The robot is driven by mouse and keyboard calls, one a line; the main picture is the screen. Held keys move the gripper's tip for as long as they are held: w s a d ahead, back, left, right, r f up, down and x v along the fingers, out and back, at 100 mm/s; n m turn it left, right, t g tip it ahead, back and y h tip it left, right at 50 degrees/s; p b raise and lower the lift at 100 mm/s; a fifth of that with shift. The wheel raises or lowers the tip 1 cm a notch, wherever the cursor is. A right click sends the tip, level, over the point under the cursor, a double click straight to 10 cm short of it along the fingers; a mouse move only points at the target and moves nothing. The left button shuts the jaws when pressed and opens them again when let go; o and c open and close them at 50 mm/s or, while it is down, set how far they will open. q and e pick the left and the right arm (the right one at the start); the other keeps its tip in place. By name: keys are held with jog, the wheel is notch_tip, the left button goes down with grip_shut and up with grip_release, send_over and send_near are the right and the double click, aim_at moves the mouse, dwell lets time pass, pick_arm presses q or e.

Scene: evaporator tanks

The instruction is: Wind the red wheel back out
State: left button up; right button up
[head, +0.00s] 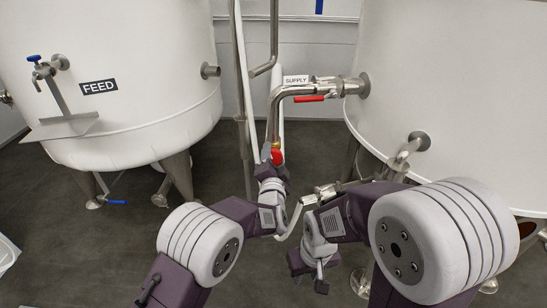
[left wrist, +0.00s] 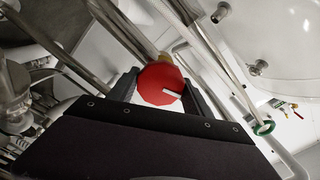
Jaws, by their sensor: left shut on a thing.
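The red wheel (head: 277,156) sits on the piping below the SUPPLY pipe, mostly hidden behind my left gripper (head: 271,162) in the head view. In the left wrist view the red wheel (left wrist: 156,80) shows its round face with a short white mark on its right part. The two dark fingers of my left gripper (left wrist: 160,85) stand on either side of it, shut on it. My right gripper (head: 312,272) hangs low in front of the right tank, away from the wheel. Its finger gap is too small to make out.
A white FEED tank (head: 110,70) stands at left and another white tank (head: 450,80) at right. The SUPPLY pipe (head: 290,92) carries a red lever (head: 309,99). Vertical steel pipes (head: 240,80) rise near the wheel. A green ring (left wrist: 264,127) shows in the left wrist view.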

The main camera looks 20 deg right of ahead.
pick_arm(q)
jog(key=shift+f+m, duration=0.15)
jog(key=shift+m, duration=1.85)
jog(key=o, duration=1.3)
jog(key=shift+o, duration=0.2)
